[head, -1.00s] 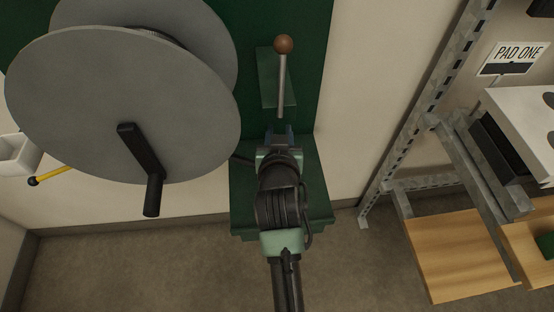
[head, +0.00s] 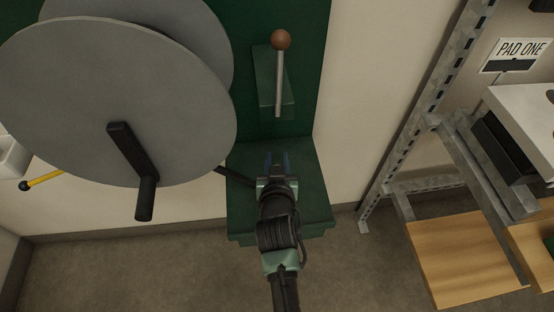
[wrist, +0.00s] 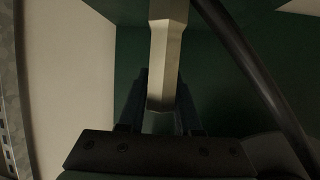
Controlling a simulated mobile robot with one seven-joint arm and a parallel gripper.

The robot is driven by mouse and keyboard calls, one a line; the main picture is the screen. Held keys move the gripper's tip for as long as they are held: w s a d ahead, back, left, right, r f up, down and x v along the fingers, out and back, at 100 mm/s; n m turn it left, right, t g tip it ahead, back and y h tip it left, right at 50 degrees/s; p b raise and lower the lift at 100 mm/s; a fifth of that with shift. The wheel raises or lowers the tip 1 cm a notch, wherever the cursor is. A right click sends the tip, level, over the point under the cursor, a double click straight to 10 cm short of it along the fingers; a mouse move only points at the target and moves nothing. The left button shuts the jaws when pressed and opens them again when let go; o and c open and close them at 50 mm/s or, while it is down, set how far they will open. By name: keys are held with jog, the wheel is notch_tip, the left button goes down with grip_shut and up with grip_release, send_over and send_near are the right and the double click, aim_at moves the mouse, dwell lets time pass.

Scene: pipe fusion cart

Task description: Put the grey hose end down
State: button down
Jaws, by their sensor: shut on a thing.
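My gripper (head: 277,160) is in front of the green panel, over the green ledge (head: 310,190), below the lever in the picture. In the wrist view a pale grey, faceted piece, which I take for the grey hose end (wrist: 166,62), lies between the two dark fingers (wrist: 162,95). The gripper is shut on it. In the head view the hose end cannot be made out. A black hose (head: 236,177) runs from behind the reel toward the gripper; it also crosses the right side of the wrist view (wrist: 250,70). Whether the piece touches the ledge cannot be told.
A large grey reel (head: 110,100) with a black crank (head: 140,170) stands close on the left. A lever with a brown knob (head: 281,40) is above the gripper. A metal rack (head: 430,110) with wooden shelves (head: 465,262) is at the right.

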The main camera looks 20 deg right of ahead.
jog(key=shift+f, duration=0.15)
jog(key=c, duration=0.6)
grip_release()
jog(key=p+v, duration=0.1)
jog(key=v, duration=1.1)
jog(key=shift+r, duration=0.25)
jog(key=shift+d, duration=0.1)
